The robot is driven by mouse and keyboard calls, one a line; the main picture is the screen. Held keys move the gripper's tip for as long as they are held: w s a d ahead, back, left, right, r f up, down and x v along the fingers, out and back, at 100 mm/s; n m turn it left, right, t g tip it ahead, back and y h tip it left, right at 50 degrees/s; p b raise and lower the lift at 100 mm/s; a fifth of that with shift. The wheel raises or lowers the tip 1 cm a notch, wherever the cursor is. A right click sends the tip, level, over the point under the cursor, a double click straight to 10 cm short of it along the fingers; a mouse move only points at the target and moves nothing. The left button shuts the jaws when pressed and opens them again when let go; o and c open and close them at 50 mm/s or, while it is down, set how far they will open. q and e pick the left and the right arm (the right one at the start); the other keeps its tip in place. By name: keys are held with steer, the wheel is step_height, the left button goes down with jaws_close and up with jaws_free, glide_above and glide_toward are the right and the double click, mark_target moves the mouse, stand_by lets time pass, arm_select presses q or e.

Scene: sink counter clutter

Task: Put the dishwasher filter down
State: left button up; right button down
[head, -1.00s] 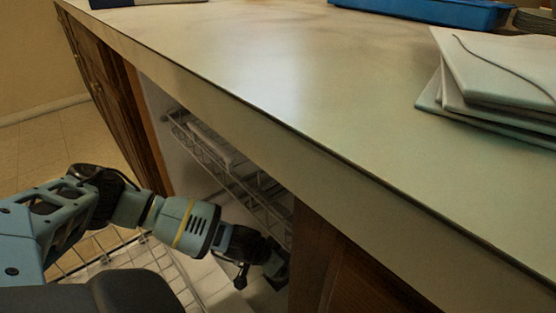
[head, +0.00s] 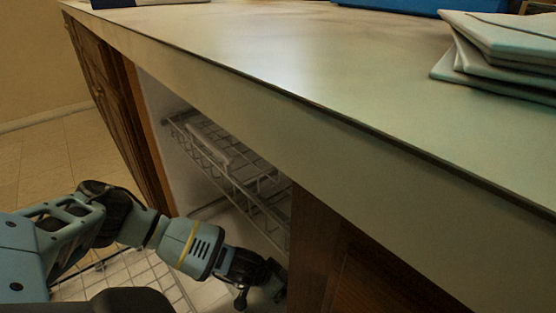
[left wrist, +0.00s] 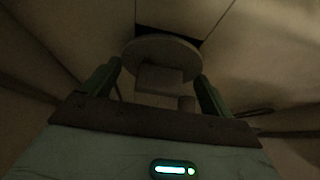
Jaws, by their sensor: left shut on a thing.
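The dishwasher filter (left wrist: 160,50) shows in the left wrist view as a dim grey round disc with a blocky part below it. My left gripper (left wrist: 158,75) is shut on it, with one finger on each side. In the head view my left gripper (head: 272,282) reaches low into the open dishwasher bay under the counter, and the filter cannot be made out there. In the left wrist view a dark opening lies just beyond the disc; whether the filter touches the surface under it is too dark to tell. My right gripper is not in view.
A wire dish rack (head: 235,165) sits inside the bay above my left gripper. A lower wire rack (head: 120,275) is out over the floor beneath my left arm.

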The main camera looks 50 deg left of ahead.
arm_select(q)
steer(key=shift+f, duration=0.25)
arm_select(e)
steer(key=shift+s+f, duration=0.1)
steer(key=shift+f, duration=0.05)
arm_select(q)
steer(key=o, duration=0.9)
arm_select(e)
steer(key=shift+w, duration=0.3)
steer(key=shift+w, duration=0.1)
arm_select(q)
steer(key=shift+r, duration=0.3)
steer(key=p+v, duration=0.6)
steer(key=v, duration=0.6)
steer(key=shift+r, duration=0.25)
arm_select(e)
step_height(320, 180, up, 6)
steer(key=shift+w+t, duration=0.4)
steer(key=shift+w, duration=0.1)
